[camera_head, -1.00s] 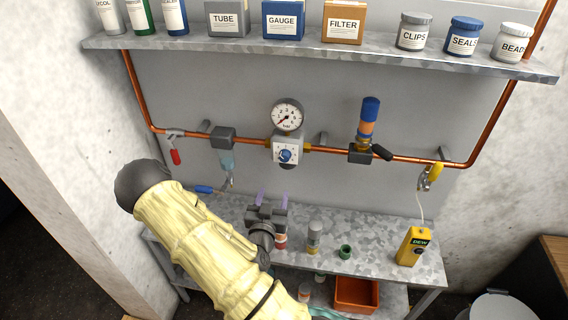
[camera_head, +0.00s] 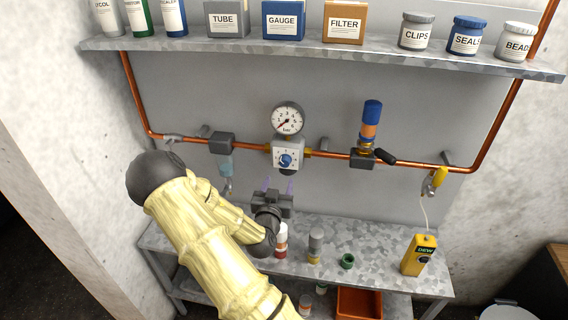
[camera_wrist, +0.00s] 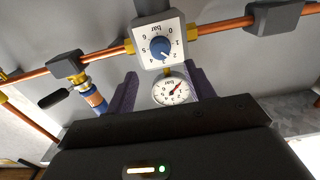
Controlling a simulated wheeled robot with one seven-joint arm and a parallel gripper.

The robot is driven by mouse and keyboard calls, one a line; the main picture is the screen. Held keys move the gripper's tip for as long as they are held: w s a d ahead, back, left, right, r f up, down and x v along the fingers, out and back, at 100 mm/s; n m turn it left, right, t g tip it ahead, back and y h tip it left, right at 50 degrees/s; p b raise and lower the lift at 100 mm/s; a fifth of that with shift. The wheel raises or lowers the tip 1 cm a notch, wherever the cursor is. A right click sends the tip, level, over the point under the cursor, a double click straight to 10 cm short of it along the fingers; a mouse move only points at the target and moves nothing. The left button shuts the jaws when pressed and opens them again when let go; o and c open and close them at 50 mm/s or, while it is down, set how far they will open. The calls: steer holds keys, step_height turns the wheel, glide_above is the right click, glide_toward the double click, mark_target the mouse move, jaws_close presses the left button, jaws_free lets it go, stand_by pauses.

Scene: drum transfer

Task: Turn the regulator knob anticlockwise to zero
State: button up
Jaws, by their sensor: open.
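The regulator (camera_head: 288,154) is a white square plate with a blue knob (camera_head: 286,160), on the copper pipe. In the wrist view the picture is upside down, and the knob (camera_wrist: 160,47) faces me amid printed numbers. Its pale mark points to the lower right there; I cannot read the exact value. The round pressure gauge (camera_head: 287,120) sits above the regulator, its needle pointing lower left. My gripper (camera_head: 278,186) is open and empty, just below the regulator in the head view. Its purple fingers are apart from the knob; it also shows in the wrist view (camera_wrist: 160,92).
A blue and orange relief valve (camera_head: 369,125) with a black lever stands right of the regulator. A clear filter bowl (camera_head: 226,165) hangs at left, partly behind my arm. The bench (camera_head: 385,235) holds bottles, a green ring and a yellow meter (camera_head: 419,254). A loaded shelf (camera_head: 330,50) runs above.

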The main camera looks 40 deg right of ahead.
mark_target(284, 164)
steer(key=p+x, duration=0.3)
steer(key=x, duration=0.6)
steer(key=shift+w+d, duration=0.2)
steer(key=c, duration=1)
